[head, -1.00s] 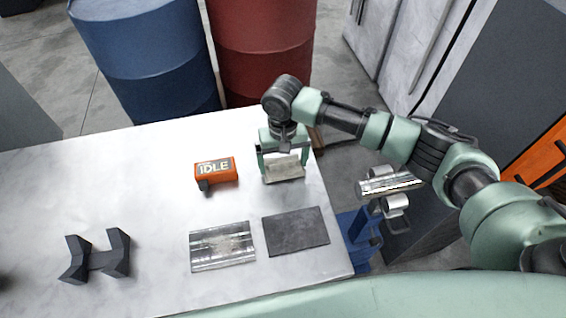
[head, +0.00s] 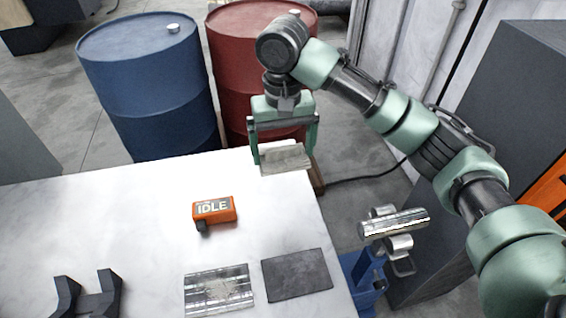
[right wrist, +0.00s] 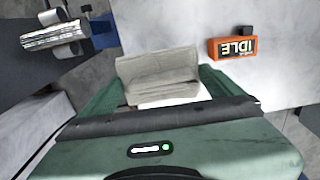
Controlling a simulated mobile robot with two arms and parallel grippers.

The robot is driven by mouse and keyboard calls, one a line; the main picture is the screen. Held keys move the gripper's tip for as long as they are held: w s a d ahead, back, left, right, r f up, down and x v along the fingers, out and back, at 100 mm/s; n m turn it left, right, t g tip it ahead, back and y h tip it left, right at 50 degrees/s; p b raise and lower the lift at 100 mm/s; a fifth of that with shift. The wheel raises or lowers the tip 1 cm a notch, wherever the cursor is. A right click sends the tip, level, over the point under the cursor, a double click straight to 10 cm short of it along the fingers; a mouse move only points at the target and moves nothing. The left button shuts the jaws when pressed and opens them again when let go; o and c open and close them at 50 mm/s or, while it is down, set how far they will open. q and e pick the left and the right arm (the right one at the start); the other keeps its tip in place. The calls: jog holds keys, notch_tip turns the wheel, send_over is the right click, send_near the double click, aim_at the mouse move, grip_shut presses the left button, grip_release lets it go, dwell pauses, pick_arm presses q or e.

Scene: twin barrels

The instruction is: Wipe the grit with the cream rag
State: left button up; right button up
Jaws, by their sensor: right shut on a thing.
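The cream rag (head: 286,160) is a folded grey-cream cloth. My right gripper (head: 284,150) is shut on it and holds it above the table's far right corner. In the right wrist view the rag (right wrist: 158,72) hangs between the green fingers, with a white strip along its edge. The grit (head: 222,290) is a pale speckled patch on a shiny metal plate (head: 197,300) near the table's front. The rag is well apart from the grit. My left gripper is not in view.
An orange box reading IDLE (head: 214,210) stands mid-table. A dark flat mat (head: 297,275) lies right of the plate. A black cradle (head: 88,300) is at front left. Blue (head: 150,85) and red (head: 240,65) barrels stand behind the table (head: 120,220). Its left part is clear.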

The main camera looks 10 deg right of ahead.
jog(key=shift+r, duration=0.25)
